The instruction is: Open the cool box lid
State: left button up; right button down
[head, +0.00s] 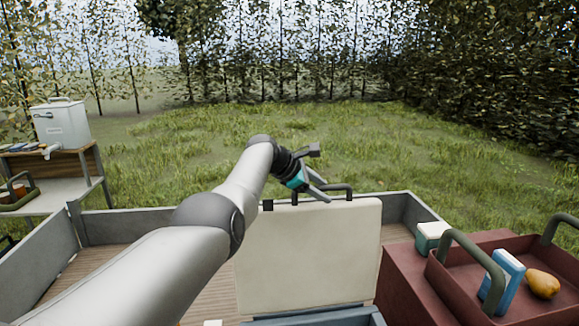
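The cool box lid (308,258) is a cream panel that stands roughly upright in the middle of the head view. Its lower edge meets the blue-grey cool box (318,318), of which only a strip shows at the bottom. A dark handle (338,187) shows at the lid's upper edge. My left gripper (319,190) is at that handle, with its teal part and grey fingers just above the edge. I cannot tell whether the fingers are closed on the handle or only beside it. My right gripper is not in view.
A dark red surface at right bears a red tray (470,308) with a green handle, a blue carton (502,283) and a yellow pear (542,284). A green-and-white box (431,237) stands beside it. A white container (62,124) stands on a side table at left. Grey cart walls surround the lid.

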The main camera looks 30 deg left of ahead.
pick_arm(q)
jog(key=shift+p+v, duration=0.7)
jog(key=shift+v, duration=1.35)
jog(key=b+v, duration=0.2)
jog(key=v, duration=0.8)
jog(key=shift+s, duration=0.2)
jog(key=shift+r, duration=0.1)
